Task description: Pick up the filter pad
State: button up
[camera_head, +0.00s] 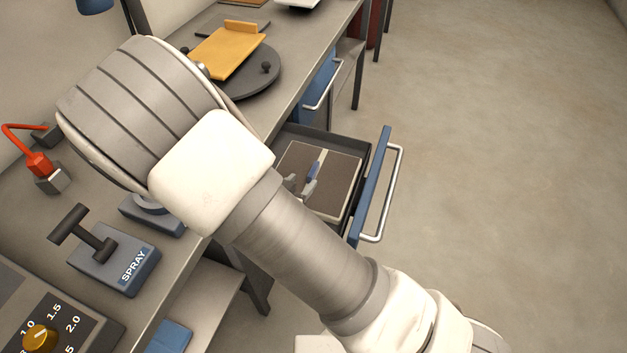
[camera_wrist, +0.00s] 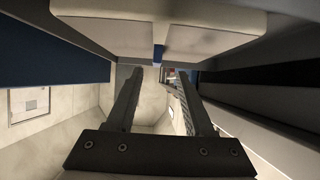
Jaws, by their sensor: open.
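No object in view can be told for certain as the filter pad. The open drawer (camera_head: 357,205) holds a flat brown panel (camera_head: 335,192) with pale edges and a pale strip across it. Small grey and blue shapes stand over the panel, and I cannot tell whether they belong to my gripper. In the wrist view my gripper (camera_wrist: 158,72) has its two dark fingers apart, with nothing seen held between them. Two pale blocks (camera_wrist: 210,28) lie across the top of that view, with blue in the gap between them. My arm hides part of the drawer.
The drawer's blue front with a metal handle (camera_head: 385,195) juts over open floor (camera_head: 500,150). Another blue drawer (camera_head: 320,85) sits beyond.

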aim_at(310, 176)
jog(key=x, duration=0.3)
jog(key=b+x, duration=0.1)
jog(key=x, duration=0.2)
jog(key=shift+w+d+f, duration=0.1)
jog(key=shift+d+f, duration=0.1)
jog(key=shift+d, duration=0.1)
grip_shut()
